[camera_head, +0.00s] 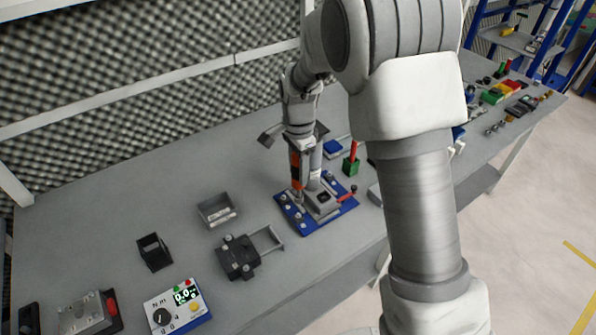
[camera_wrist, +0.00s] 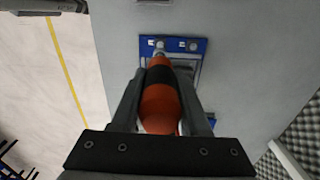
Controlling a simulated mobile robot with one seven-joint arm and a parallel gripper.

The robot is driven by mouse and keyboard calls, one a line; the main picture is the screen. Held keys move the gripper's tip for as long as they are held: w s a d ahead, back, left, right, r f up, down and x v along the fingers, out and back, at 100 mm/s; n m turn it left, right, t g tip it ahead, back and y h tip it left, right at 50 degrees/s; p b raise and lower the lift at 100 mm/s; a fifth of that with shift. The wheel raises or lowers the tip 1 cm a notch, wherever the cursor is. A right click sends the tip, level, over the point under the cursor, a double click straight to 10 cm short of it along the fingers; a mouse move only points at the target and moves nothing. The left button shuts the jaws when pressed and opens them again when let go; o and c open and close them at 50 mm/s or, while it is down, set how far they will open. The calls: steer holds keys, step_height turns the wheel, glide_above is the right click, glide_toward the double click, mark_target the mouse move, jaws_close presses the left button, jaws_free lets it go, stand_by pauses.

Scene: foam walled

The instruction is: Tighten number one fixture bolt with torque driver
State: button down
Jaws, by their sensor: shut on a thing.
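My gripper (camera_wrist: 158,105) is shut on an orange and black torque driver (camera_wrist: 160,100), seen from above in the wrist view. In the head view the driver (camera_head: 296,172) hangs upright under my wrist, over the left part of the blue fixture plate (camera_head: 290,208). Several bolts stand on the plate along its left edge and corners. The driver's tip is low by the plate; I cannot tell whether it sits on a bolt. The plate (camera_wrist: 202,47) also shows in the wrist view, with two bolt heads beyond the driver. Which bolt is number one cannot be read.
A torque display box (camera_head: 176,306) reading about 0.0 stands at the front left. A black clamp block (camera_head: 238,257), a grey tray (camera_head: 217,211) and a black holder (camera_head: 154,252) are left of the fixture. A green block with a red handle (camera_head: 351,165) stands to its right. The bench's left back is clear.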

mark_target(298, 196)
steer(key=shift+a, duration=0.1)
stand_by(0.3)
steer(key=shift+f+b, duration=1.9)
steer(key=shift+f, duration=1)
steer(key=shift+f+b, duration=0.4)
steer(key=shift+f, duration=0.55)
stand_by(1.8)
steer(key=shift+r, duration=0.15)
steer(key=shift+r+p, duration=1.75)
steer(key=shift+r, duration=0.65)
